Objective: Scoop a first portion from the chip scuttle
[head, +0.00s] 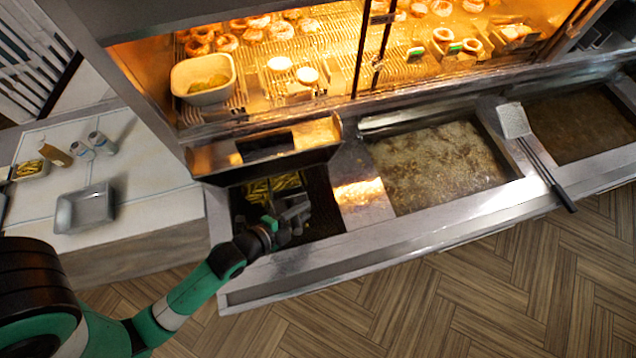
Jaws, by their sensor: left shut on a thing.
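The chip scuttle (237,200) is the dark bay at the left end of the range, under the heated cabinet. Yellow chips (274,187) lie at its back. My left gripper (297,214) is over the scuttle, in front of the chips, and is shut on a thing. The held thing is small and dark in this view, mostly hidden by the gripper, so I cannot tell its full shape or whether it touches the chips. My right gripper is not in view.
A frying vat (440,165) of bubbling oil lies to the right, with a second vat (585,120) beyond. A long-handled skimmer (515,121) rests between them. A grey tray (85,208) and bottles (55,154) stand on the left counter. The lit cabinet overhangs behind.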

